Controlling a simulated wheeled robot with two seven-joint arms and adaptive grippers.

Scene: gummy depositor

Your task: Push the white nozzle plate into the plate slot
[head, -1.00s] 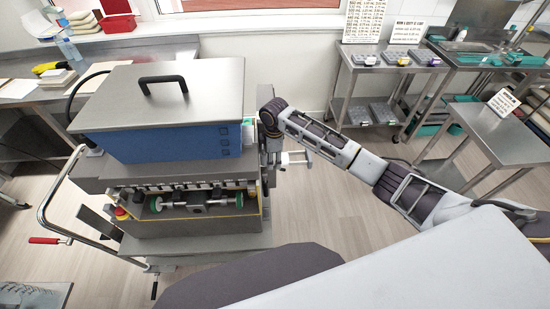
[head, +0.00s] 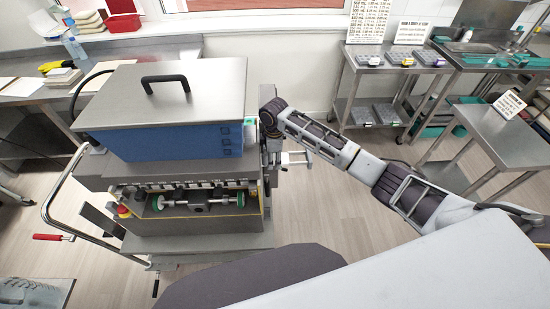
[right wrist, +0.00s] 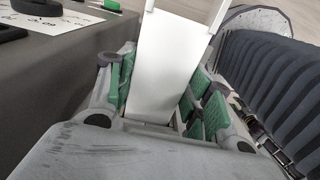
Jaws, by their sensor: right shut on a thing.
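The white nozzle plate (right wrist: 165,60) stands between the green-padded fingers of my right gripper (right wrist: 163,92) in the right wrist view. The gripper is shut on it, and the plate's far end runs out of the top of the picture. In the head view my right gripper (head: 272,150) is at the right side of the depositor (head: 190,215), mostly hidden by my own wrist. I cannot make out the plate slot or how far the plate is in it. My left gripper is not in view.
The depositor's blue hopper (head: 180,141) has a steel lid with a black handle. A steel side table (head: 495,130) and a shelf rack (head: 385,65) stand right. The floor between is clear.

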